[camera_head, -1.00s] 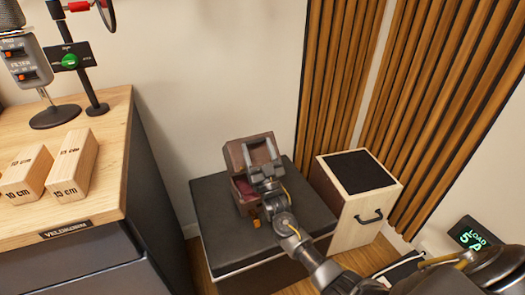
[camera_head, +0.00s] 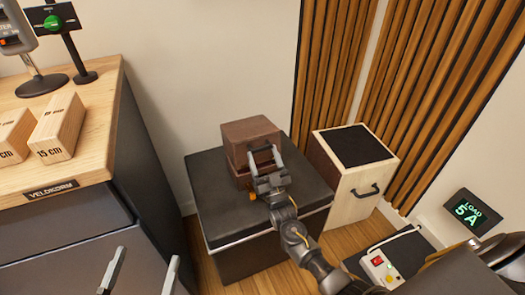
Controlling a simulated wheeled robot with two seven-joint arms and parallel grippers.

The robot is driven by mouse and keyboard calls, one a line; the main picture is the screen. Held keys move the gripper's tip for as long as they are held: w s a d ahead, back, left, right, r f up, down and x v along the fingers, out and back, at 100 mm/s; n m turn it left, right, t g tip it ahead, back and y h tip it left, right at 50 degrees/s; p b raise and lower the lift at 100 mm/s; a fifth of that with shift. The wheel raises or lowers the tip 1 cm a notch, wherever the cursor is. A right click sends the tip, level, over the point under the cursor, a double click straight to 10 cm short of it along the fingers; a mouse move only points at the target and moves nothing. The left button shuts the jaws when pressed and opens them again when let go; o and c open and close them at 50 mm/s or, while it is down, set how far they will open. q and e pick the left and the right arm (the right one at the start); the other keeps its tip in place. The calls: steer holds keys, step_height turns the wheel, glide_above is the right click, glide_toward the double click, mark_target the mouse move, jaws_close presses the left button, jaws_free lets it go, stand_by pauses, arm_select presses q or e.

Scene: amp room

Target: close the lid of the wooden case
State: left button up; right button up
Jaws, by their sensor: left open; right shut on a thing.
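The brown wooden case (camera_head: 241,180) stands on a black-topped box. Its lid (camera_head: 248,131) is tilted forward over the body, its outer top showing, and a gap shows at the front near my gripper. My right gripper (camera_head: 264,158) is shut on the lid at its front edge; the fingers hide part of the case's front, so the exact grip is hard to see. My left gripper (camera_head: 140,272) is open and empty at the bottom left, in front of the grey cabinet and away from the case.
The black-topped box (camera_head: 215,213) has bare room around the case, with a small orange item (camera_head: 253,196) in front. A wooden cabinet with a handle (camera_head: 345,185) stands to the right. The wooden desktop (camera_head: 85,120) with blocks (camera_head: 60,128) is left.

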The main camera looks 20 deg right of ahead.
arm_select(q)
steer(key=shift+s+d+r+t+h, duration=0.25)
steer(key=shift+r+t+h, duration=0.15)
steer(key=shift+r+h, duration=0.15)
arm_select(e)
steer(key=shift+s+a+f, duration=0.1)
steer(key=shift+f, duration=0.7)
steer(key=o, duration=1.4)
steer(key=shift+w+f, duration=0.1)
steer(key=shift+w, duration=0.15)
steer(key=shift+s, duration=0.1)
arm_select(q)
steer(key=w+a+f+g+y+p, duration=0.1)
steer(key=a+f+g+y, duration=0.1)
steer(key=f, duration=0.2)
steer(key=a+f+n+g+y+p, duration=0.1)
steer(key=f+g+y, duration=0.1)
steer(key=f+y, duration=0.1)
steer(key=shift+w+a+f, duration=0.35)
steer(key=shift+w+f, duration=0.05)
steer(key=shift+f, duration=0.05)
arm_select(e)
steer(key=s, duration=1.3)
steer(key=shift+f, duration=0.25)
